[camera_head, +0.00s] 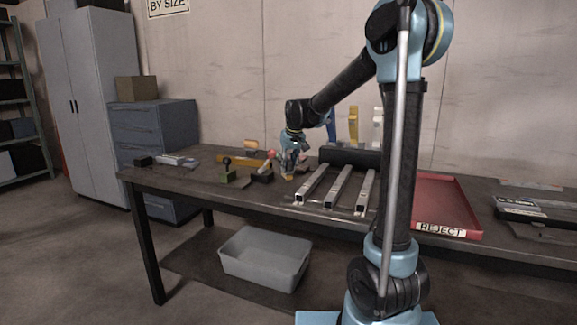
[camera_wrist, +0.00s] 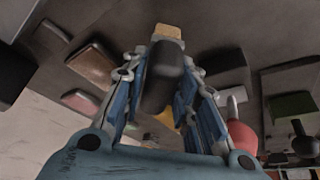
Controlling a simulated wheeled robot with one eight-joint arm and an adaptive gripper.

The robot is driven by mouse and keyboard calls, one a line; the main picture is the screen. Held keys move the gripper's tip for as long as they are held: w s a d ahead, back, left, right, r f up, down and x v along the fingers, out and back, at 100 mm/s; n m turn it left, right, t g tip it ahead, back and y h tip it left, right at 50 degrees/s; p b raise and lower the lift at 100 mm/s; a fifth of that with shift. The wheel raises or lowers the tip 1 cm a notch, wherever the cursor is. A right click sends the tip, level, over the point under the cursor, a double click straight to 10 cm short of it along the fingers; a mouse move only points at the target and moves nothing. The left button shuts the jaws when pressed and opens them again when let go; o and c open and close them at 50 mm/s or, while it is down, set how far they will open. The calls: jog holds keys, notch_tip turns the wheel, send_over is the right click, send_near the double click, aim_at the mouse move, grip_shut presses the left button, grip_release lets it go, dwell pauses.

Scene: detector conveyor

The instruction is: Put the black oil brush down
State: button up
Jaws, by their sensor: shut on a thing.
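The black oil brush (camera_wrist: 163,78) is between the fingers of my gripper (camera_wrist: 166,62) in the wrist view. Its tan tip (camera_wrist: 168,32) sticks out past the fingertips. In the head view my gripper (camera_head: 291,160) points down over the workbench (camera_head: 225,193), left of the metal rails. A small tan tip (camera_head: 287,177) shows just below the fingers, close to the bench top. I cannot tell whether it touches. The brush's black body is mostly hidden by the fingers there.
A red-knobbed tool (camera_head: 270,155) and a green-based tool (camera_head: 228,175) stand just left of my gripper. Metal rails (camera_head: 336,188) and a black roller (camera_head: 350,157) lie to the right, then the red REJECT tray (camera_head: 446,200). A grey bin (camera_head: 265,262) sits below the bench.

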jog(key=o, duration=0.8)
jog(key=v, duration=1.2)
jog(key=shift+d, duration=0.1)
jog(key=shift+s, duration=0.1)
